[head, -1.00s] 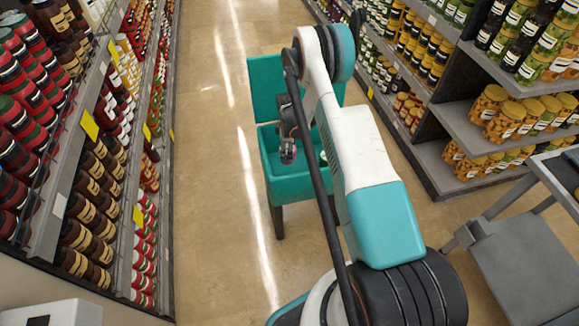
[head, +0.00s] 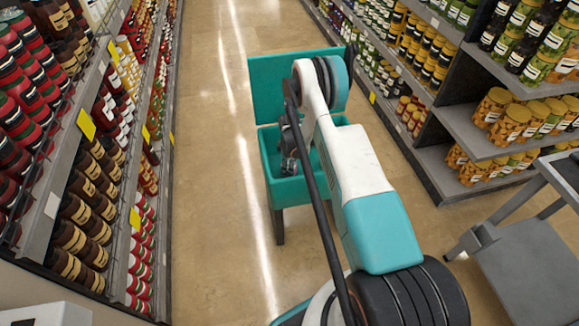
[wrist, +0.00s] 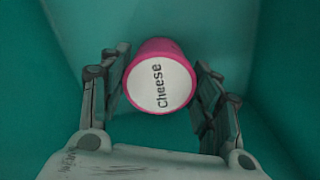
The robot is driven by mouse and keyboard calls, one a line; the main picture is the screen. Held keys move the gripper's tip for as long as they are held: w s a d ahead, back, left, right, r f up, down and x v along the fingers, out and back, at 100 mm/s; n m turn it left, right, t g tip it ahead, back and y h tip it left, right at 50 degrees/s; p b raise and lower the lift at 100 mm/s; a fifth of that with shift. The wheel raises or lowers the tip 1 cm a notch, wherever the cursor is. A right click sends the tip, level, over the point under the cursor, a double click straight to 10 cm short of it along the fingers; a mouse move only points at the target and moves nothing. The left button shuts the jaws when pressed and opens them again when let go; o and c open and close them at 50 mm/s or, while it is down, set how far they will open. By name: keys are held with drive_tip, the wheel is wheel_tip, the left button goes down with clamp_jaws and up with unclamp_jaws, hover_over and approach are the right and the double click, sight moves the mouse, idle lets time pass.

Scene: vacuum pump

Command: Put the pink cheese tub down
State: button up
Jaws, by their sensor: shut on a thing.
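The pink cheese tub (wrist: 160,84) has a white lid marked "Cheese". In the wrist view it sits between the two fingers of my gripper (wrist: 162,92), which is shut on it. My gripper (head: 289,165) is down inside a teal open box (head: 273,194) in the head view. The tub is hidden there by my arm. In the wrist view, teal walls (wrist: 285,60) surround the tub and gripper. I cannot tell whether the tub touches the box's floor.
The teal box has a raised lid (head: 268,90) behind and stands on legs. Shelves of jars (head: 85,200) line the left side and more shelves (head: 470,130) the right. A grey cart (head: 520,260) stands at lower right. The aisle floor (head: 205,170) left of the box is clear.

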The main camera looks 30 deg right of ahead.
drive_tip(key=shift+f, duration=0.1)
drive_tip(key=o, duration=1.3)
drive_tip(key=a+r+m+t+p, duration=0.1)
drive_tip(key=a+r+p, duration=0.1)
drive_tip(key=r, duration=1.3)
drive_tip(key=a+r+m+p, duration=0.1)
drive_tip(key=a+r+p, duration=0.1)
drive_tip(key=r, duration=1.3)
drive_tip(key=s+a+r+m+t, duration=0.1)
drive_tip(key=s+a+r, duration=0.15)
drive_tip(key=r, duration=0.55)
drive_tip(key=s+a+r+m+t, duration=0.1)
drive_tip(key=s+a+r, duration=0.15)
drive_tip(key=r, duration=0.55)
drive_tip(key=s+a+r+m+t, duration=0.25)
drive_tip(key=s+a+r, duration=0.35)
drive_tip(key=s+r, duration=0.55)
drive_tip(key=shift+s+a+m+t, duration=0.3)
drive_tip(key=shift+s+a+m, duration=0.4)
drive_tip(key=shift+s, duration=1.75)
drive_tip(key=shift+s+a+m+t, duration=0.25)
drive_tip(key=shift+s+a+m, duration=0.4)
drive_tip(key=shift+s, duration=1.8)
drive_tip(key=shift+s+a+m+t, duration=0.4)
drive_tip(key=shift+s+a, duration=0.45)
drive_tip(key=shift+s, duration=1.6)
